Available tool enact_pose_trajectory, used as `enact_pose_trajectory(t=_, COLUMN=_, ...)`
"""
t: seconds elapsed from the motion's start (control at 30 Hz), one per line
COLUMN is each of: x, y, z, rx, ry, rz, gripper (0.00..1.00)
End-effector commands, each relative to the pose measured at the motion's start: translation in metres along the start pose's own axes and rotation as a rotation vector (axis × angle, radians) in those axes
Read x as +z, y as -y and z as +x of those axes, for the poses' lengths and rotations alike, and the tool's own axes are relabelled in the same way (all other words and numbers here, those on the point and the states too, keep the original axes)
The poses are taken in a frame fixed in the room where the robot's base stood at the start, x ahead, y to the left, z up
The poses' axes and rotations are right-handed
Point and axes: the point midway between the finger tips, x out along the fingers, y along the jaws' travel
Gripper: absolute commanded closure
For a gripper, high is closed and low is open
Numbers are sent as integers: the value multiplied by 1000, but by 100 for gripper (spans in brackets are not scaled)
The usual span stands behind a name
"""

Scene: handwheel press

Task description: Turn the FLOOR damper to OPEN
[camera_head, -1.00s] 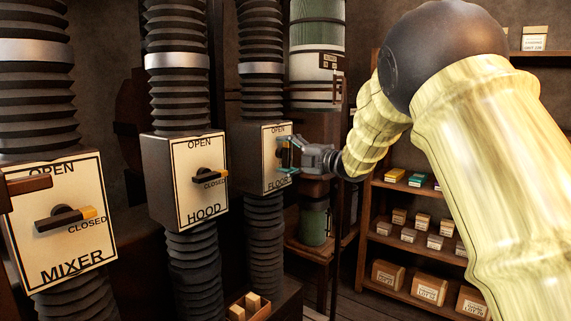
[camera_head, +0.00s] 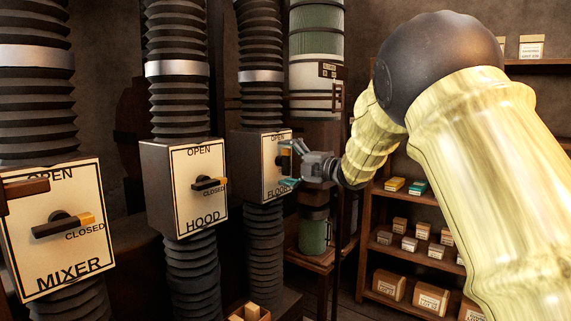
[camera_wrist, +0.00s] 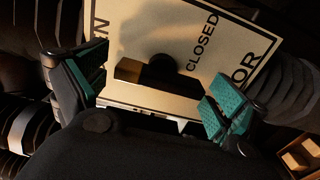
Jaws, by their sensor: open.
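The FLOOR damper (camera_head: 268,178) is the farthest of three boxes in the head view, with a cream plate marked OPEN at top and FLOOR at bottom. In the wrist view its plate (camera_wrist: 140,35) appears turned sideways, with CLOSED along the upper side. Its dark lever (camera_wrist: 170,78) has an orange-tan tip at the left, toward the OPEN side. My gripper (camera_head: 294,166) is in front of this plate. In the wrist view its teal fingertips (camera_wrist: 157,96) are spread apart, with the lever lying between them. Whether either finger touches the lever cannot be told.
The HOOD damper (camera_head: 184,200) and MIXER damper (camera_head: 62,255) stand to the left, levers pointing to CLOSED. A green and white tank (camera_head: 316,60) is behind my gripper. Shelves with boxes (camera_head: 430,298) stand at right. An open crate (camera_head: 262,316) is low in front.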

Motion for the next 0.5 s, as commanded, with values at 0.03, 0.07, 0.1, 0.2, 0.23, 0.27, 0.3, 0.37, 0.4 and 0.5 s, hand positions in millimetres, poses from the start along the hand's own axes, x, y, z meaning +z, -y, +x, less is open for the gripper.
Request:
enact_pose_trajectory(t=0.03, x=0, y=0, z=0, rx=0, ry=0, rz=0, gripper=4)
enact_pose_trajectory(t=0.07, x=0, y=0, z=0, rx=0, ry=0, rz=0, gripper=4)
enact_pose_trajectory(t=0.1, x=0, y=0, z=0, rx=0, ry=0, rz=1, gripper=4)
enact_pose_trajectory(t=0.2, x=0, y=0, z=-2, rx=0, ry=0, rz=1, gripper=4)
enact_pose_trajectory(t=0.23, x=0, y=0, z=-4, rx=0, ry=0, rz=1, gripper=4)
enact_pose_trajectory(t=0.27, x=0, y=0, z=-6, rx=-1, ry=1, rz=1, gripper=4)
enact_pose_trajectory(t=0.3, x=1, y=0, z=-10, rx=-1, ry=1, rz=1, gripper=4)
enact_pose_trajectory(t=0.37, x=1, y=0, z=-17, rx=-1, ry=2, rz=1, gripper=4)
enact_pose_trajectory(t=0.4, x=1, y=0, z=-23, rx=-1, ry=2, rz=1, gripper=4)
enact_pose_trajectory(t=0.5, x=1, y=0, z=-40, rx=0, ry=2, rz=2, gripper=4)
